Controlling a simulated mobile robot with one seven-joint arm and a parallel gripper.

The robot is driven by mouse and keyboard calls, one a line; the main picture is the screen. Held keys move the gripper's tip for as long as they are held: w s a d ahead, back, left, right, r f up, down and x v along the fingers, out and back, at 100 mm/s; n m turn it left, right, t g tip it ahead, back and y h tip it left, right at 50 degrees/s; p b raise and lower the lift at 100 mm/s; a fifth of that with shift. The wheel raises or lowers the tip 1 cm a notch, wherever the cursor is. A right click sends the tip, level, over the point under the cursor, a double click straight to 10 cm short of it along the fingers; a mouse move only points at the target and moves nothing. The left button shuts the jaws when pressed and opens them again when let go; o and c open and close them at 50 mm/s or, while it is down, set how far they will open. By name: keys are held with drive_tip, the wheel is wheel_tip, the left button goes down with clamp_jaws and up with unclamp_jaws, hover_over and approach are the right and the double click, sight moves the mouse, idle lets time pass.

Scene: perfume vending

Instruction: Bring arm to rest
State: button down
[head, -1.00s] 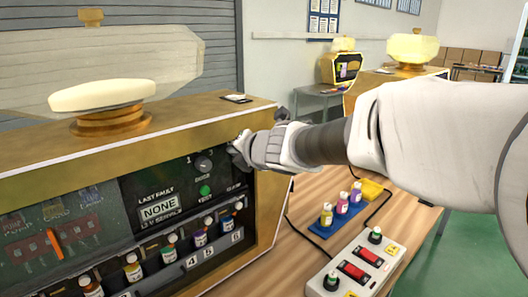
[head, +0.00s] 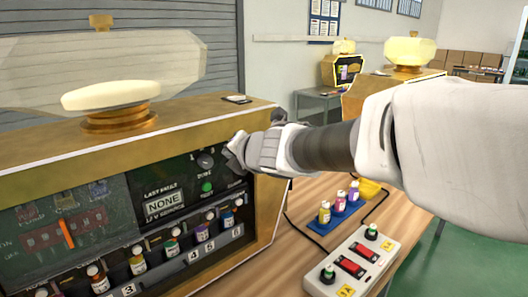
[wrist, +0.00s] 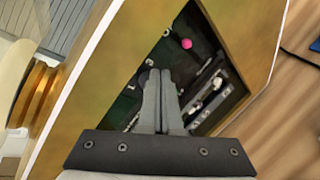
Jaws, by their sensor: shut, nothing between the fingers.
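My arm reaches in from the right in the head view. My gripper (head: 232,155) is at the right part of the gold perfume machine's dark front panel, close to the small dial (head: 207,159) and above the green button (head: 207,187). In the wrist view my gripper (wrist: 160,75) has its two grey fingers together, with nothing between them, pointing at the panel. I cannot tell whether the fingertips touch it. The gold perfume machine (head: 60,150) has a row of small bottles (head: 172,249) along its lower front and a "NONE" display (head: 164,205).
On the wooden table (head: 300,235) right of the machine, a blue tray (head: 318,226) holds several small bottles. A white control box (head: 352,262) with red switches stands in front, a yellow block (head: 371,188) behind. Another gold machine (head: 375,84) stands at the back.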

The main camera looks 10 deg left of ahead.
drive_tip(key=s+d+r+p, duration=0.3)
drive_tip(key=s+r+p, duration=0.1)
drive_tip(key=r, duration=0.1)
drive_tip(key=s+d+r+m+h+p, duration=0.2)
drive_tip(key=d+m+h, duration=0.2)
drive_tip(key=d+m, duration=0.55)
drive_tip(key=s+d+r+m+h+p, duration=0.3)
drive_tip(key=d+m+h, duration=0.1)
drive_tip(key=d+m, duration=0.5)
drive_tip(key=s+d+f+m+g+p, duration=0.2)
drive_tip(key=s+d+f+m, duration=0.1)
drive_tip(key=s+m, duration=0.4)
drive_tip(key=s+d+f+m+g+p, duration=0.2)
drive_tip(key=s+d+f+m+g, duration=0.1)
drive_tip(key=s+m, duration=0.4)
drive_tip(key=s, duration=0.3)
drive_tip(key=shift+s+d+g, duration=0.2)
drive_tip(key=shift+s+g, duration=0.1)
drive_tip(key=shift+s, duration=0.05)
